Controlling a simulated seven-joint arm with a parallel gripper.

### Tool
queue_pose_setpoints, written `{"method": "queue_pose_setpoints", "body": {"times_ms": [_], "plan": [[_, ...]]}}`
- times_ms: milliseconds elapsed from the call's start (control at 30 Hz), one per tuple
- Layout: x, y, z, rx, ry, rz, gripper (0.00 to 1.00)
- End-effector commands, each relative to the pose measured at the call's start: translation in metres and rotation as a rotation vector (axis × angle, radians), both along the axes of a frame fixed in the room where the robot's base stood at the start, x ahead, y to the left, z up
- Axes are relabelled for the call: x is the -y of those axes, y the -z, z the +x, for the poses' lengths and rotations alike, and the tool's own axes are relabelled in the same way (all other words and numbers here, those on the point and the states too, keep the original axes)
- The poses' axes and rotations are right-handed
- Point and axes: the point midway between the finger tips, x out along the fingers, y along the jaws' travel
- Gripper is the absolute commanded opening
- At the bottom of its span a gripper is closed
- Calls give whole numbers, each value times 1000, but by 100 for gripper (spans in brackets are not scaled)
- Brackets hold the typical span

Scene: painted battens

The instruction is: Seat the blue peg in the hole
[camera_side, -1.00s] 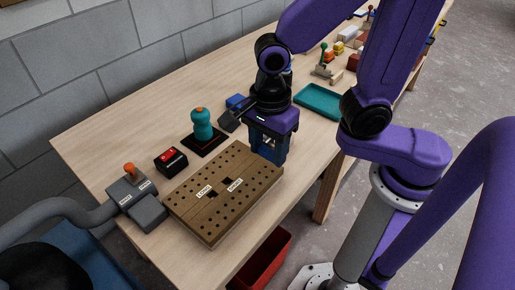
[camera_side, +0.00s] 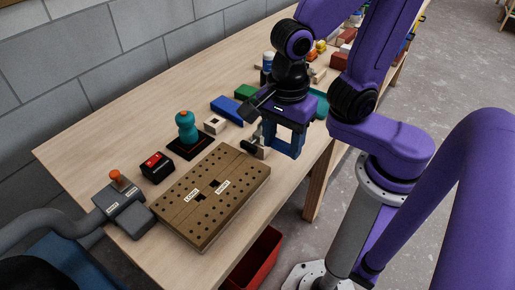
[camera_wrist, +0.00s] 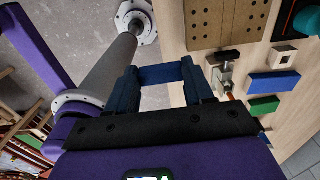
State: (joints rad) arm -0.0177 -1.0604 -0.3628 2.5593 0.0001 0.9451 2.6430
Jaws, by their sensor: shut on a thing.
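My gripper (camera_side: 284,148) is over the table near its front edge, right of the pegboard. In the wrist view my gripper (camera_wrist: 166,76) has its fingers apart with a dark blue bar (camera_wrist: 165,72) spanning them. The bar nearly matches the fingers' colour. A brighter blue block (camera_side: 232,110) lies on the table behind my gripper; it also shows in the wrist view (camera_wrist: 273,84). I cannot tell which is the blue peg. The brown board (camera_side: 235,174) has rows of small holes and two larger dark holes by labels, LONG and one I read as SHORT. The larger holes look empty.
A metal clamp (camera_wrist: 224,72) stands close beside my gripper. A white block with a dark hole (camera_side: 215,124), a green block (camera_side: 245,92) and a teal knobbed piece (camera_side: 187,128) stand around the board. A black box with a red top (camera_side: 157,167) is left.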

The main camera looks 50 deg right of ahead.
Motion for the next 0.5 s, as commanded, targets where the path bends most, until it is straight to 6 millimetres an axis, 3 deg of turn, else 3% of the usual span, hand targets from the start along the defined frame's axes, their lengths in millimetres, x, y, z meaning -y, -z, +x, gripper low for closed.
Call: {"method": "queue_pose_setpoints", "body": {"times_ms": [500], "plan": [[-2, 2, 3, -1, 1, -1, 19]]}}
